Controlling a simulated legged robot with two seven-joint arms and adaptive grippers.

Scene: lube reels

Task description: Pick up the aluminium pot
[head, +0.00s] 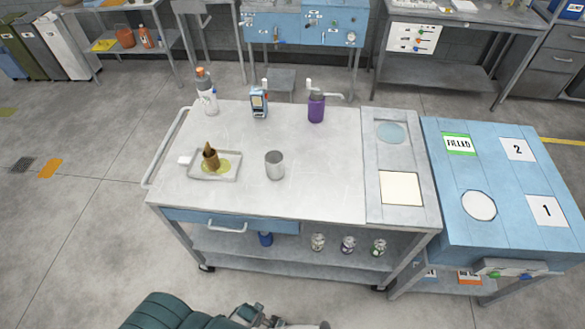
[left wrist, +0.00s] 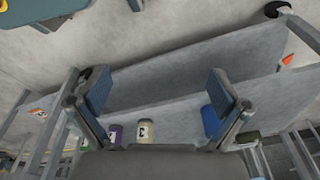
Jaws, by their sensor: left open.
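The aluminium pot (head: 274,165), a small plain grey metal cup, stands upright near the middle of the cart top (head: 320,190), right of a tray. It does not show in the left wrist view. My left gripper (head: 258,317) is low at the bottom edge of the head view, in front of the cart and well away from the pot. In the left wrist view its two fingers (left wrist: 158,78) stand wide apart with nothing held between them. The cart's lower shelf lies beyond them. My right gripper is in neither view.
A tray (head: 228,178) holding a brown cone-topped item is left of the pot. A bottle (head: 207,92), a blue device (head: 259,103) and a purple container (head: 316,107) stand along the back. Jars (head: 348,245) are on the lower shelf. The cart's front top is clear.

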